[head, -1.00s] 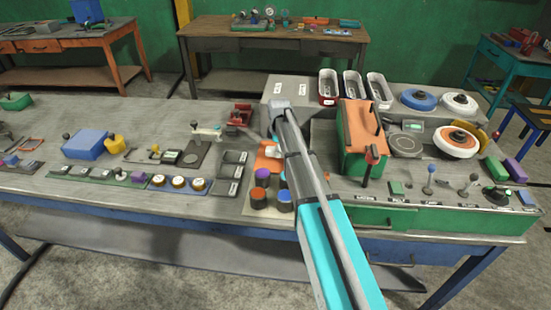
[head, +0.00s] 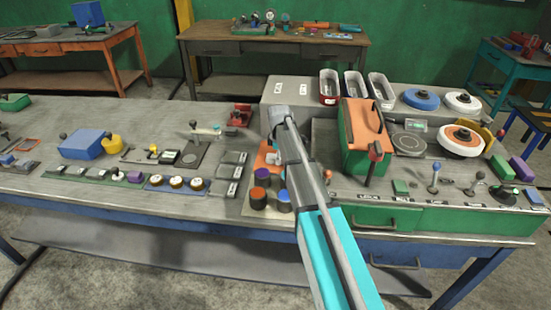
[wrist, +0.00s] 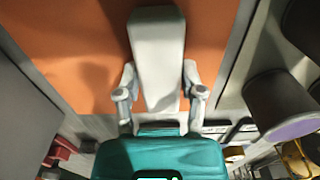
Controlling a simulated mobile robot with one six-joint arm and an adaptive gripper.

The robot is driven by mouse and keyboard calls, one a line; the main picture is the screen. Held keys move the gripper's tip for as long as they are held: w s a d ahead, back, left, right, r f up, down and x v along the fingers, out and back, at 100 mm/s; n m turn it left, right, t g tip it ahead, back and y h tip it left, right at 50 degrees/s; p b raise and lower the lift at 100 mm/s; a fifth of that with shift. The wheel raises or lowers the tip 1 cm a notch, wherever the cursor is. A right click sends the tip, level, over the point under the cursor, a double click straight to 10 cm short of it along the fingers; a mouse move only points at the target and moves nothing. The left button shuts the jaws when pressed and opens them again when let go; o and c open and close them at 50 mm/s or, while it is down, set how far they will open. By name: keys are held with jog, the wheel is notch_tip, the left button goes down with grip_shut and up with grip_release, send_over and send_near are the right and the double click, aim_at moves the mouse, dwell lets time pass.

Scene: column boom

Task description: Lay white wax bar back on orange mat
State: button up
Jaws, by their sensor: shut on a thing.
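The white wax bar (wrist: 157,55) is between the two fingers of my gripper (wrist: 159,85) in the wrist view, and the gripper is shut on it. The bar lies over the orange mat (wrist: 70,40), its long side running away from the gripper. I cannot tell whether the bar touches the mat. In the head view the orange mat (head: 262,160) shows only in part beside my arm, which hides most of the gripper. A small pale patch by the arm there may be the bar or a finger.
Dark pots with purple (head: 261,175), orange (head: 258,196) and blue (head: 284,199) tops stand just in front of the mat. Dark labelled blocks (head: 230,172) lie to its left. A green case (head: 360,140) stands to the right of my arm.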

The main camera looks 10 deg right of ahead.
jog(key=o, duration=1.2)
jog(key=shift+c, duration=0.2)
jog(key=shift+r, duration=0.15)
notch_tip(320, 180, up, 12)
jog(key=p, duration=1.2)
jog(key=s+a+m, duration=0.1)
jog(key=s+m, duration=1.3)
jog(key=s, duration=1.5)
jog(key=shift+s, duration=0.3)
